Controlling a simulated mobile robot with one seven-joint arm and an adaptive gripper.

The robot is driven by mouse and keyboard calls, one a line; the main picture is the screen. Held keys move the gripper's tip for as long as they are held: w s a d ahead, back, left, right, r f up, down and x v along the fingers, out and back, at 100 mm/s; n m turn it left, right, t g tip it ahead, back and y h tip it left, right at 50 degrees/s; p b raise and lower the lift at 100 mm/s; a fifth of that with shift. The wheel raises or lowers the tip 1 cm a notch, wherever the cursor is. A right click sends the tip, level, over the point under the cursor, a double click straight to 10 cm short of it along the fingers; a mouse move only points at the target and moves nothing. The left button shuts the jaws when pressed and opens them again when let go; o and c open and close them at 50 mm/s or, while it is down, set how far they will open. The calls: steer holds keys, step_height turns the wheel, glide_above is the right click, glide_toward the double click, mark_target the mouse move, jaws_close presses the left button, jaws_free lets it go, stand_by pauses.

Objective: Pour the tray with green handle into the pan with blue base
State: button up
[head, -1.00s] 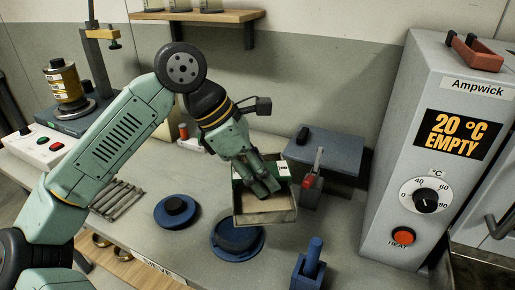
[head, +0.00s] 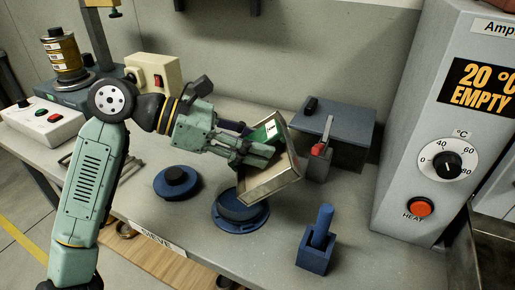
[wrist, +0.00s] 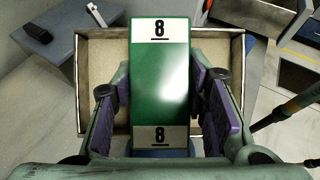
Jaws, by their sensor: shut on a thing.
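My gripper (head: 262,150) is shut on the green handle (head: 262,134) of a metal tray (head: 272,182). In the wrist view, the purple finger pads flank the green handle (wrist: 160,85), which carries labels reading 8, and the tray's rim (wrist: 88,85) shows around it. The tray is tilted steeply in the head view, above and slightly right of the pan with blue base (head: 240,221) on the bench. The tray hides part of the pan's top. I cannot tell what is inside the tray or pan.
A blue disc with a black knob (head: 176,180) lies left of the pan. A blue block with an upright handle (head: 315,250) stands to the front right. A blue-topped box with a red-tipped lever (head: 335,125) is behind the tray. The grey Ampwick oven (head: 440,130) stands right.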

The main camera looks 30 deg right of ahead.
mark_target(240, 152)
steer(key=shift+w+a+f+g+h+b, duration=0.25)
steer(key=shift+a+f+g+h+b, duration=0.25)
steer(key=shift+h+b, duration=1.15)
steer(key=shift+w+a+f+g+h+b, duration=0.25)
steer(key=shift+a+f+h+b, duration=0.3)
steer(key=shift+b, duration=2.05)
steer(key=shift+a+g+h+b, duration=0.2)
steer(key=shift+g+h+b, duration=0.1)
steer(key=shift+b, duration=0.4)
